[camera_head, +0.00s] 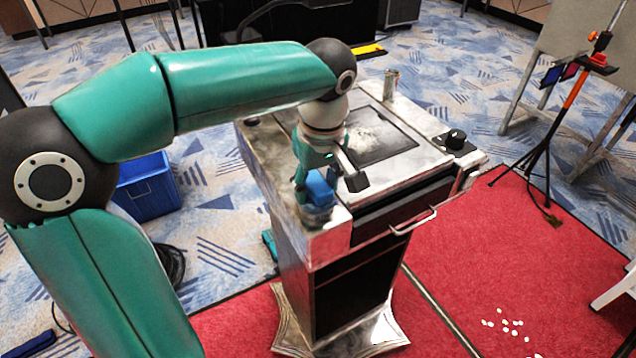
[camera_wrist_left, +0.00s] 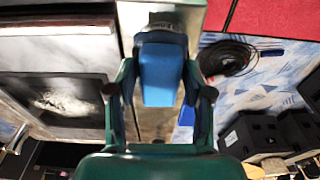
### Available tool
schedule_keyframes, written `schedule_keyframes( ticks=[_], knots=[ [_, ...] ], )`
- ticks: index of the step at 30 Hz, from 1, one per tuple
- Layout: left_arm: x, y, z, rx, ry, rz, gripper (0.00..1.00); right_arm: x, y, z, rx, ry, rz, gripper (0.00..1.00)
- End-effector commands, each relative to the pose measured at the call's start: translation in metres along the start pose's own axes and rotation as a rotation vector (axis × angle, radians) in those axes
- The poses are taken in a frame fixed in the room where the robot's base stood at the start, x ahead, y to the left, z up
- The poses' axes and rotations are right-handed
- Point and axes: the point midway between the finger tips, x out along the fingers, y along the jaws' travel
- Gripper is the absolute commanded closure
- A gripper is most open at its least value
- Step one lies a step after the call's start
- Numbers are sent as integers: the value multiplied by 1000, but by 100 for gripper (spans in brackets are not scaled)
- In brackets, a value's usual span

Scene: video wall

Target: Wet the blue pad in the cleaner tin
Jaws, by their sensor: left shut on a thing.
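My left gripper (camera_head: 318,174) is over the near left corner of a metal cart and is shut on the blue pad (camera_head: 319,190). In the left wrist view the gripper (camera_wrist_left: 160,95) has one finger on each side of the pad (camera_wrist_left: 160,75). The cleaner tin (camera_head: 316,213) appears as a small metallic shape directly below the pad, on the cart top; its rim shows beyond the pad in the left wrist view (camera_wrist_left: 166,18). The pad hides the tin's opening, so I cannot tell how deep the pad sits in it. My right gripper is not in view.
The cart top (camera_head: 413,170) carries a dark panel (camera_head: 372,135) with a whitish smear, a black knob (camera_head: 455,139) at right and a small can (camera_head: 390,85) at the back corner. A blue crate (camera_head: 147,187) stands on the floor at left. A tripod (camera_head: 560,120) stands at right.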

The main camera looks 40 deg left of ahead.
Motion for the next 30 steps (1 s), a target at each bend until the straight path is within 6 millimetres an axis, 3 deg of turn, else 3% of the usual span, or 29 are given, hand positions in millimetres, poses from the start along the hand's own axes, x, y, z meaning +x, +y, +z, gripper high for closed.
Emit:
schedule_keyframes(
  ticks=[30],
  knots=[
    [5, -1, 0, -3, 0, 0, 77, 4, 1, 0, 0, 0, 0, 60]
  ],
)
